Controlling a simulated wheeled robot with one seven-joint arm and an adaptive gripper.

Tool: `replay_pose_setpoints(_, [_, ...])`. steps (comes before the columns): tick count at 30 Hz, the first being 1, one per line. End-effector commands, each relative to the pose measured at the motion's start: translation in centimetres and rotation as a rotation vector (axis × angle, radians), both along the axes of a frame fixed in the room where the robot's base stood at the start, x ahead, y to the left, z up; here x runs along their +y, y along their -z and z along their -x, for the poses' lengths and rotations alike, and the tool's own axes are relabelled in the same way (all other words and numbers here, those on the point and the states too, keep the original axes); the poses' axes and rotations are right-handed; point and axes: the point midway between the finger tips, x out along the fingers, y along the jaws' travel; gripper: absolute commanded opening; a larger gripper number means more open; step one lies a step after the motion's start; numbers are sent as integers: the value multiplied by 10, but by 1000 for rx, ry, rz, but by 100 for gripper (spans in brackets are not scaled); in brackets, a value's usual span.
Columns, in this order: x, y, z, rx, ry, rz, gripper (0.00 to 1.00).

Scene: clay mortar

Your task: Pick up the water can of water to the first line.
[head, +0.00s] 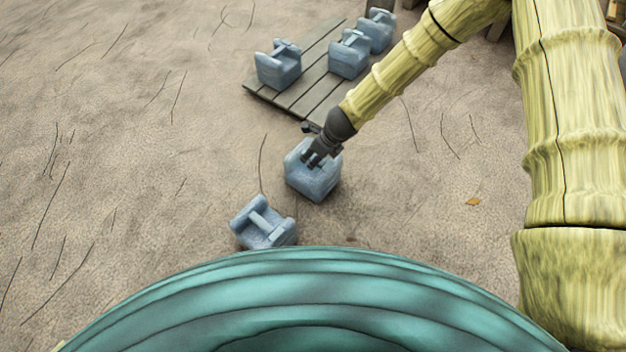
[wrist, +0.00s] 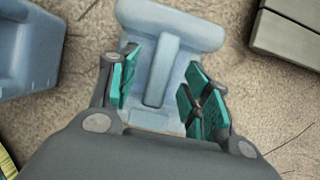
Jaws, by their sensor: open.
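A blue-grey water can (head: 314,180) with a bar handle stands on the ground in front of me. My gripper (head: 313,160) is at the top of this can, its fingers coming down over it. In the wrist view my gripper (wrist: 158,92) is open, with one teal pad on each side of the handle bar of the can (wrist: 166,60). Gaps show between the bar and the pads. Any line marking on the can is hidden or too small to see. The lower part of the can is hidden by my gripper in the wrist view.
A second can (head: 263,224) is nearer, to the left; a can also shows at the left of the wrist view (wrist: 28,45). Several more cans, such as this one (head: 279,66), stand on or by a grey plank platform (head: 302,95). Open ground lies to the left.

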Motion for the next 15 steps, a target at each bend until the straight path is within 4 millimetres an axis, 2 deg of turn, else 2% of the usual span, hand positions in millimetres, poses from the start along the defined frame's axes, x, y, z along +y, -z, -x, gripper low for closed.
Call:
replay_pose_setpoints(1, [1,10,-2,0,-1,0,48])
replay_pose_setpoints(6, [6,25,-6,-2,-1,0,48])
replay_pose_setpoints(15, [8,27,-8,-1,-1,-1,48])
